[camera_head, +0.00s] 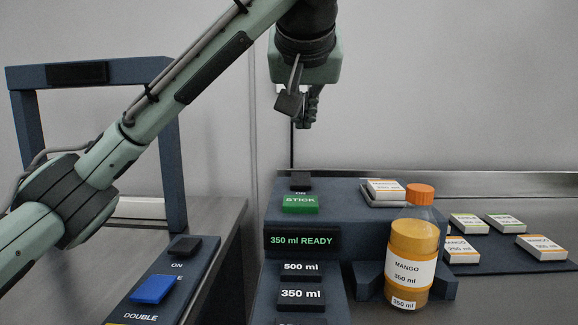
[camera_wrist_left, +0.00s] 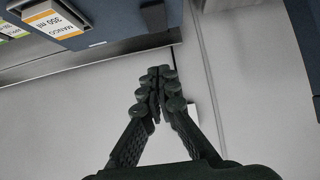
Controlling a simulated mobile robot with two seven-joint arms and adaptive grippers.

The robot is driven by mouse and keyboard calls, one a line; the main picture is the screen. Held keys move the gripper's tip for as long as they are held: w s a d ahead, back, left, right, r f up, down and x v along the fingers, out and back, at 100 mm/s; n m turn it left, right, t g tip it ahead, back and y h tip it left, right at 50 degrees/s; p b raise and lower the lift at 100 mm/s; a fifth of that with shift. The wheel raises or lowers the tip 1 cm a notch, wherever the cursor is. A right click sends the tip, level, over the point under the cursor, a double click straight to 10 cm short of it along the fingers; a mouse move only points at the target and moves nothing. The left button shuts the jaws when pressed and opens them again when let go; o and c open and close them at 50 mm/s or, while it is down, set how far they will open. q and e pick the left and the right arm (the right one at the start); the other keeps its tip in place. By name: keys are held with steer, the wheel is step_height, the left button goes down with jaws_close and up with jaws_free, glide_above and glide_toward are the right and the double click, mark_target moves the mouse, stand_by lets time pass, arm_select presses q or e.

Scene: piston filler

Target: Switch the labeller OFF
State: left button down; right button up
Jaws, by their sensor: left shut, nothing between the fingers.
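A dark blue machine (camera_head: 347,208) stands in the middle of the head view. On it are a dark switch (camera_head: 300,181) marked ON, a green STICK button (camera_head: 300,204) and a display (camera_head: 302,240) reading "350 ml READY". The switch's tilt is hard to tell. My left gripper (camera_head: 308,122) hangs above and slightly behind the switch, apart from it, with its fingers pointing down. In the left wrist view its fingertips (camera_wrist_left: 160,76) are together, with nothing between them. My right gripper is not in view.
An orange-capped mango bottle (camera_head: 408,258) stands at the machine's front right. A tray (camera_head: 385,200) holds a mango label stack; several more stacks lie right. At left, a panel has another ON switch (camera_head: 184,245) and a blue button (camera_head: 153,289) under a frame (camera_head: 172,150).

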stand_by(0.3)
arm_select(q)
glide_above(303, 179)
step_height(303, 179, down, 6)
steer(key=shift+a+f, duration=0.1)
steer(key=shift+f, duration=0.1)
step_height(303, 179, down, 3)
steer(key=shift+r, duration=0.2)
steer(key=shift+f, duration=0.6)
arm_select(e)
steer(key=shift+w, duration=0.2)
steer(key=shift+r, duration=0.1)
